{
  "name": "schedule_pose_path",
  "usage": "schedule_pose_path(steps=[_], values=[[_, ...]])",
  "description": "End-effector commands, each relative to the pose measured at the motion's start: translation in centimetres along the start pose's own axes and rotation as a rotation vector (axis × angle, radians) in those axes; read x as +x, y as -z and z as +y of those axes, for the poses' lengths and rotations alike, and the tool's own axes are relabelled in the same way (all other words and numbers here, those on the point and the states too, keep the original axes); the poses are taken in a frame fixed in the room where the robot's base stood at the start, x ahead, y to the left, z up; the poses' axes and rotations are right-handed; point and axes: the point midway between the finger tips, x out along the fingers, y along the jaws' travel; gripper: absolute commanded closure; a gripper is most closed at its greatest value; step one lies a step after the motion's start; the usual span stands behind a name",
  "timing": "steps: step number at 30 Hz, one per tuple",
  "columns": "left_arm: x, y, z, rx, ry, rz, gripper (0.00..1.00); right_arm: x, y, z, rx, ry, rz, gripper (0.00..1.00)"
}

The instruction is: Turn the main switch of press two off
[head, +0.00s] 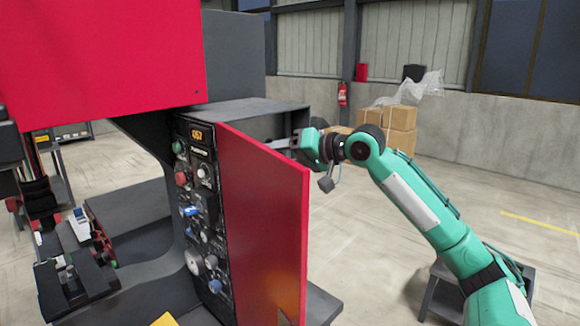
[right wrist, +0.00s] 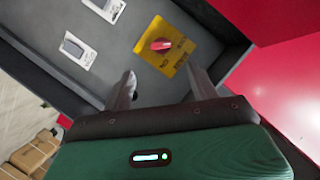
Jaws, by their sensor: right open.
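A red rotary switch (right wrist: 161,45) on a yellow plate (right wrist: 175,57), which looks like the main switch, is on the grey inner face of an open cabinet (right wrist: 120,75). My right gripper (right wrist: 163,85) is open and empty, its two fingers pointing toward the yellow plate, with the red knob ahead between them. No contact with the knob shows. In the head view my right gripper (head: 287,144) reaches into the dark cabinet (head: 250,108) behind the red door (head: 262,215); the switch is hidden there. My left gripper is not in view.
Two white-plated switches (right wrist: 75,47) (right wrist: 107,8) sit left of the yellow plate. The open red door stands close to my right arm. A control panel (head: 200,190) with knobs and buttons lies left of the door. Cardboard boxes (head: 392,122) stand behind my arm.

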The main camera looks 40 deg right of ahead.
Motion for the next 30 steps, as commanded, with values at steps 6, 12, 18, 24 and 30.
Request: schedule_pose_path(steps=[6, 12, 18, 24, 30], values=[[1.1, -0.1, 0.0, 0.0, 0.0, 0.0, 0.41, -1.7, -0.1, 0.1, 0.0, 0.0, 0.0, 0.41], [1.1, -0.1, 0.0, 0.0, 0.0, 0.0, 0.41, -2.0, 0.0, 0.0, 0.0, 0.0, -0.002, 0.41], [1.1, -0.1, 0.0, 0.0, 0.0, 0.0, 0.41, -2.0, 0.0, 0.0, 0.0, 0.0, -0.001, 0.41], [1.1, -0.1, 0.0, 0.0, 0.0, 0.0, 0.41, -2.0, 0.0, 0.0, 0.0, 0.001, -0.001, 0.41], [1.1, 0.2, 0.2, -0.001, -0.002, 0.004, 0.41, -2.0, 0.0, 0.0, 0.0, 0.001, -0.001, 0.41]])
